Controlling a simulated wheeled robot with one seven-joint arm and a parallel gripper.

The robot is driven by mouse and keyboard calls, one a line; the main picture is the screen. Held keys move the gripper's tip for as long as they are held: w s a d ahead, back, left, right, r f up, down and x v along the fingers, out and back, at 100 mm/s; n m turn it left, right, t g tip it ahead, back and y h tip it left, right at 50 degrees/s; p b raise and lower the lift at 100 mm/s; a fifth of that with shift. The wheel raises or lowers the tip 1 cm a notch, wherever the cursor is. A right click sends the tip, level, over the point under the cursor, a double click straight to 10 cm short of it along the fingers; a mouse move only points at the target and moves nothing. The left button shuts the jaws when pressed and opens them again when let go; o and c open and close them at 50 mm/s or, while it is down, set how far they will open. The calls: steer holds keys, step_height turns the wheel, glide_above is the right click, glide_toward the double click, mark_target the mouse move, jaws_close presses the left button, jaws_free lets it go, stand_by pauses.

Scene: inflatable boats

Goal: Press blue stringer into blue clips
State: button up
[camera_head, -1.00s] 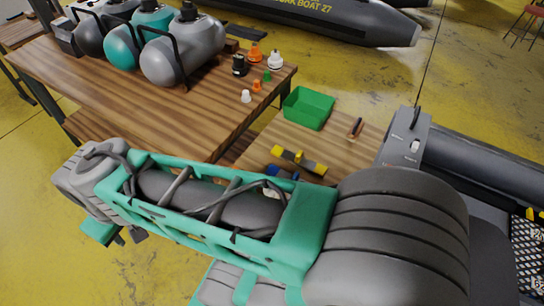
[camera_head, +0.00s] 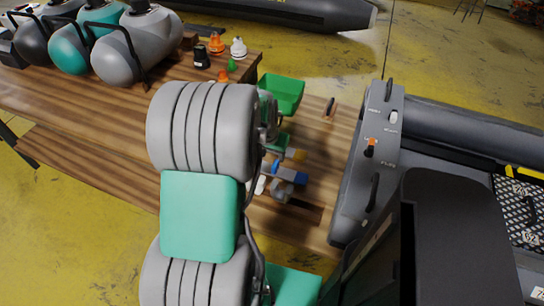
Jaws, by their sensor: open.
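Small blue parts (camera_head: 290,175) lie on the wooden bench just right of my arm's elbow. They are small and blurred, so I cannot tell the blue stringer from the blue clips. Grey pieces lie just below them. My gripper (camera_head: 279,144) shows only in part, as teal and grey pieces at the wrist end right of my elbow. It is open, close above the blue parts in the picture, and I see nothing held. My elbow hides part of it. I cannot tell whether it touches anything.
A yellow part (camera_head: 298,155) lies beside the blue parts. A green bin (camera_head: 281,92) stands behind. Grey and teal tanks (camera_head: 140,48) and small caps (camera_head: 216,44) stand on the rear bench. A grey console (camera_head: 375,150) with switches and a grey tube bound the right side.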

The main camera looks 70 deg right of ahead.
mark_target(275, 164)
steer(key=b+x, duration=0.7)
steer(key=x, duration=0.3)
steer(key=shift+s, duration=0.1)
steer(key=shift+c, duration=0.4)
jaws_close()
steer(key=shift+a+f, duration=0.15)
stand_by(0.5)
steer(key=shift+r+p, duration=2.3)
steer(key=shift+r, duration=1.45)
